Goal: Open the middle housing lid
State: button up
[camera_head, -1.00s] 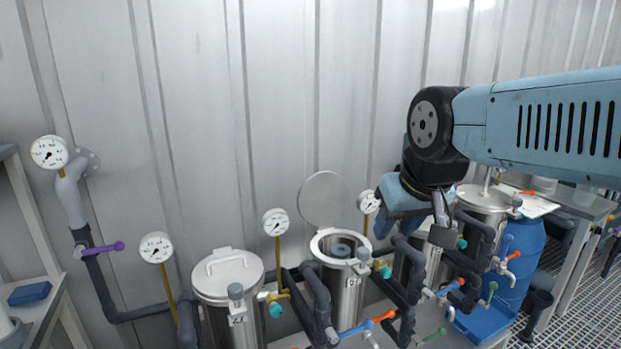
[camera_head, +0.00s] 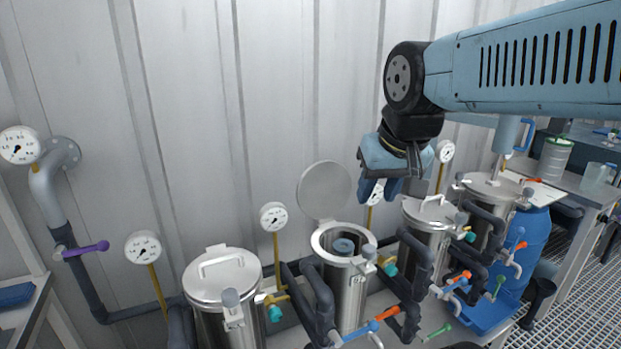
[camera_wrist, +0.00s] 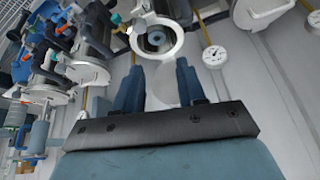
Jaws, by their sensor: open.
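Several steel housings stand in a row along the wall.
A closed housing lid with a handle (camera_head: 222,274) is at left; another closed lid (camera_head: 430,212) is at right. Gauges (camera_head: 273,216) on yellow stems, dark pipes and coloured valve handles (camera_head: 388,313) crowd the row. A blue barrel (camera_head: 528,245) stands at far right.

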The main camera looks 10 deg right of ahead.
jog(key=w+r+m+g, duration=0.2)
jog(key=w+r+m, duration=0.25)
jog(key=w, duration=0.65)
jog(key=m+g, duration=0.4)
jog(key=m, duration=0.2)
send_over(317, 177)
jog(key=d, duration=0.2)
jog(key=w+a+f+m+g, duration=0.1)
jog(key=w+f+m+g, duration=0.2)
jog(key=w+f+m, duration=0.5)
jog(key=f+n, duration=0.1)
jog(key=f, duration=0.2)
jog(key=s+f+n, duration=0.1)
jog(key=f, duration=0.3)
jog(key=s+f+n, duration=0.1)
jog(key=f, duration=0.2)
jog(key=shift+d+f+n+h, duration=0.25)
jog(key=shift+f+h, duration=0.1)
jog(key=shift+h, duration=0.05)
grip_shut()
